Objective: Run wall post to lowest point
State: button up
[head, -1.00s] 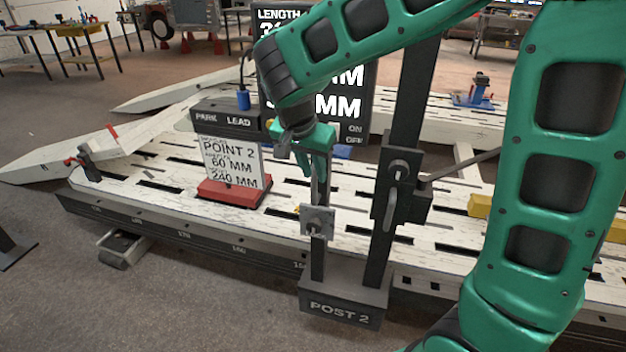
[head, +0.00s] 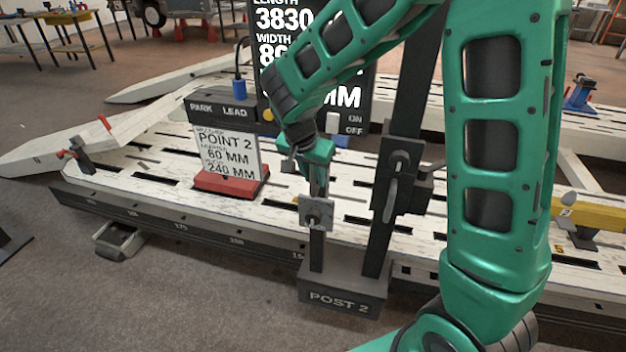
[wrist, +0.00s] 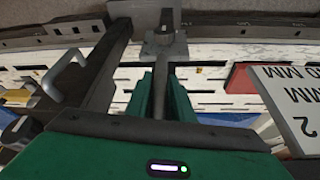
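Post 2 has a dark base (head: 342,289) labelled POST 2, a tall dark column (head: 377,240) and a shorter upright (head: 316,253). A grey square plate (head: 316,212) sits partway up the shorter upright and also shows in the wrist view (wrist: 178,50). The tall column carries a dark block with a lever handle (head: 391,198). My gripper (head: 318,182) points down just above the plate. In the wrist view its green fingers (wrist: 160,88) stand apart on either side of the narrow grey upright. Firm contact is not clear.
A sign (head: 228,155) reads Point 2, 60 MM, 240 MM on a red base (head: 230,182). Behind it stand a PARK/LEAD box (head: 219,108) and a dark display (head: 350,118). The white slotted bench (head: 130,185) extends both ways; a yellow bar (head: 585,216) lies right.

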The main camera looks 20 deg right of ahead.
jog(key=shift+x, duration=0.95)
grip_shut()
jog(key=shift+d, duration=0.1)
